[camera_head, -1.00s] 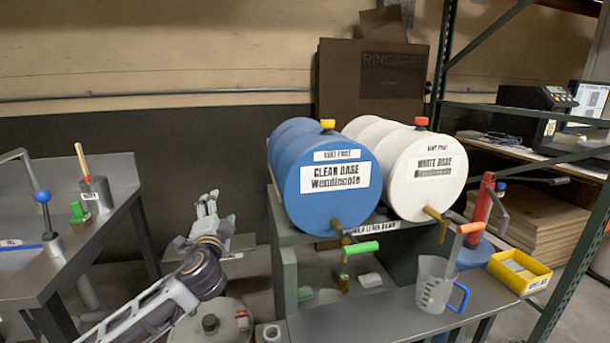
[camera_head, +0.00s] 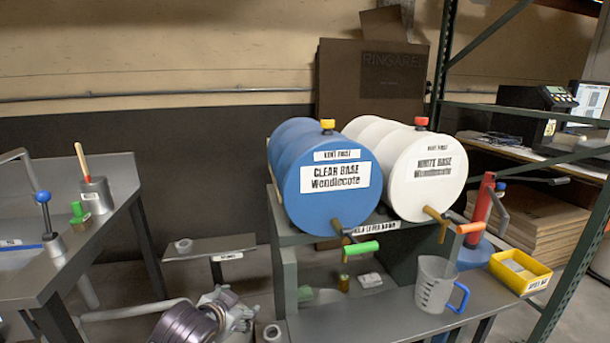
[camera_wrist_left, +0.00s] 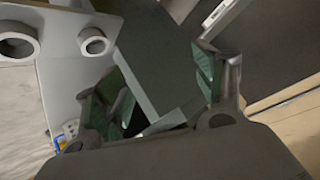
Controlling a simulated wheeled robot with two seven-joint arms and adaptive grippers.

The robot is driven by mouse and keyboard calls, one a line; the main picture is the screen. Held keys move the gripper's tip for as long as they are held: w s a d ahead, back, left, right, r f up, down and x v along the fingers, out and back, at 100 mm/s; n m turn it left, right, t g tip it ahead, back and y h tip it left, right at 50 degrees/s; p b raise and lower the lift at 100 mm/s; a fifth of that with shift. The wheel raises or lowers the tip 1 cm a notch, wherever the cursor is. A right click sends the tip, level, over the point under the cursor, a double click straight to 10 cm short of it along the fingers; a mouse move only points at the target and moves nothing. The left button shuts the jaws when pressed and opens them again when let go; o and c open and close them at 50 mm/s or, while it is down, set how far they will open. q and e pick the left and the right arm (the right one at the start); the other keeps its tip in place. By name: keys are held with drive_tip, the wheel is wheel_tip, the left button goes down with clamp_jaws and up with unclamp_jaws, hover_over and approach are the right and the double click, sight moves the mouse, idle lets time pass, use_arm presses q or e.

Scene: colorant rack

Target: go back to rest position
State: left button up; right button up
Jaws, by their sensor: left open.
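My left gripper (camera_head: 228,308) is low in the head view, near the bottom edge, left of the drum stand. In the left wrist view my gripper (camera_wrist_left: 160,82) is open, its two green-padded fingers apart with nothing between them. A grey post or panel edge lies beyond the fingers there. My right gripper is in neither view.
A blue drum (camera_head: 330,195) and a white drum (camera_head: 428,178) lie on the stand. A measuring jug (camera_head: 434,290) and yellow tray (camera_head: 520,272) are in front. A steel table (camera_head: 105,215) is left, with a small shelf (camera_head: 205,245) between.

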use_arm(q)
drive_tip(key=s+f+n+g, duration=0.4)
drive_tip(key=s+f+g, duration=0.3)
drive_tip(key=s+f, duration=1.45)
drive_tip(key=s+a+f+p, duration=0.25)
drive_tip(key=f+p, duration=0.85)
drive_tip(key=p, duration=0.7)
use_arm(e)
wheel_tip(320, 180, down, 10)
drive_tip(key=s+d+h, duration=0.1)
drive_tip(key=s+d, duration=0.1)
use_arm(q)
drive_tip(key=s+a+g+p, duration=0.1)
drive_tip(key=s+a+p, duration=0.2)
drive_tip(key=s+p, duration=0.7)
drive_tip(key=s+a+g+y+p, duration=0.1)
drive_tip(key=s+a+p, duration=0.3)
drive_tip(key=s+p, duration=0.6)
drive_tip(key=shift+s+p, duration=0.35)
drive_tip(key=shift+s, duration=0.5)
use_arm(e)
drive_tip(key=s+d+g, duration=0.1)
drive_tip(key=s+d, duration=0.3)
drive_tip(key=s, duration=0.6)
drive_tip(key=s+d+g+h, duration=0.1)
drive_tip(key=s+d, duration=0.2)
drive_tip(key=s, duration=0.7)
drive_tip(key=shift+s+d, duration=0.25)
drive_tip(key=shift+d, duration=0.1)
